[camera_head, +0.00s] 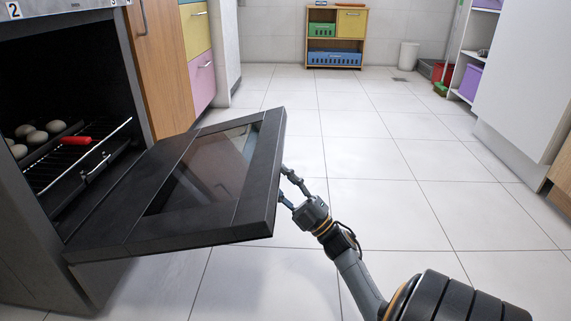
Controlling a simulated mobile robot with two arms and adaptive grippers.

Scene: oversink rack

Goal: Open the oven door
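The black oven door (258,175) with its dark glass window is hinged down and stands partly open, tilted outward from the oven. The oven cavity (60,75) at left is exposed. My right gripper (282,182) is at the door's outer right edge, with its two fingers spread apart and pointing at the door's outer side. The fingertips are at or just behind that edge; contact is unclear. The door's outer face and any handle on it are hidden. My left gripper is not in view.
Inside the oven are a wire rack (78,160), a red-handled item (77,140) and several round pale items (37,137) on a tray. Wooden and coloured cabinets (160,65) stand beyond the oven. A white cabinet (525,85) stands at right. The tiled floor (380,150) between is clear.

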